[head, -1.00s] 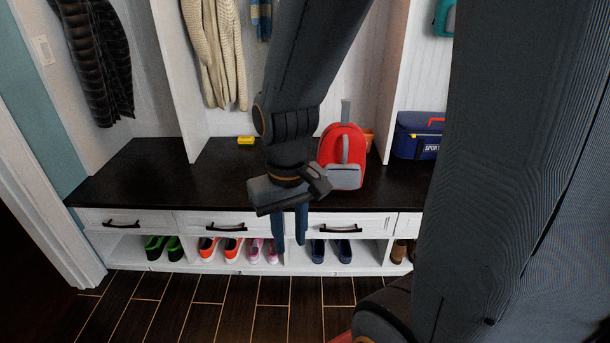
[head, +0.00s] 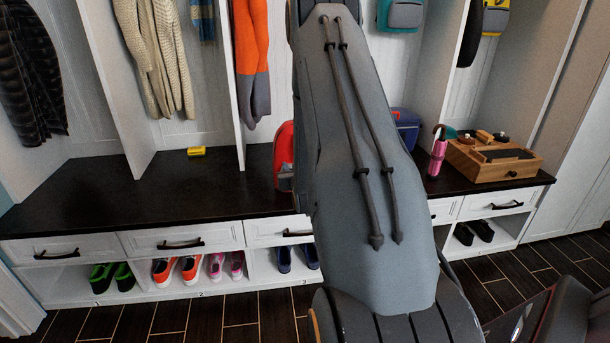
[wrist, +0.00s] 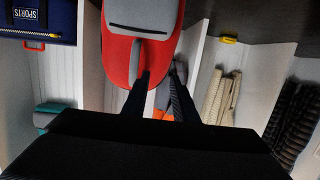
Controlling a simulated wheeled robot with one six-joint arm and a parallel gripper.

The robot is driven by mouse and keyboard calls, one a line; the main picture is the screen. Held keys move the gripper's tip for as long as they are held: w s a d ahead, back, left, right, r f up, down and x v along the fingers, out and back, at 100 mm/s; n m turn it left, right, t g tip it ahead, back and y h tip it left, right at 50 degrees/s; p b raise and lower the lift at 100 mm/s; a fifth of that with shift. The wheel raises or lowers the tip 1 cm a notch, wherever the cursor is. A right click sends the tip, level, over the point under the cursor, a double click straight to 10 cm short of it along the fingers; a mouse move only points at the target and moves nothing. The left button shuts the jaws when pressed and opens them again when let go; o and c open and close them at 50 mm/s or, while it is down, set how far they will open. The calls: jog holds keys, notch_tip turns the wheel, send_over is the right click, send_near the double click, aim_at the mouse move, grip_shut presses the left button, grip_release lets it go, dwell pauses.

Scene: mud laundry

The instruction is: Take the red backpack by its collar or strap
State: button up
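The red backpack (head: 284,150) stands on the dark bench, with my arm covering most of it in the head view. The wrist view is upside down and shows the backpack (wrist: 120,55) close up, with its grey front pocket and a grey strip down its red front. My gripper (wrist: 161,74) shows there with two dark fingers apart, pointing at the upper part of the backpack. I cannot tell whether they touch it, and no strap is clearly between them. The backpack's top loop is not clearly visible. My gripper is hidden behind my arm in the head view.
A blue sports bag (head: 406,130), a pink bottle (head: 437,158) and a wooden box (head: 492,160) stand to the right on the bench (head: 120,190). A yellow block (head: 196,151) lies to the left. Cubby dividers and hanging clothes, including an orange garment (head: 250,55), stand behind.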

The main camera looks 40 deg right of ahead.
jog(key=s+d+f+t+h, duration=0.1)
jog(key=s+d+h, duration=0.1)
jog(key=d, duration=0.3)
jog(key=shift+m+t, duration=0.3)
jog(key=shift+b+x, duration=3)
jog(key=shift+x, duration=2.95)
jog(key=shift+a+f, duration=0.1)
grip_shut()
jog(key=shift+r+p, duration=1.75)
jog(key=shift+r, duration=1.35)
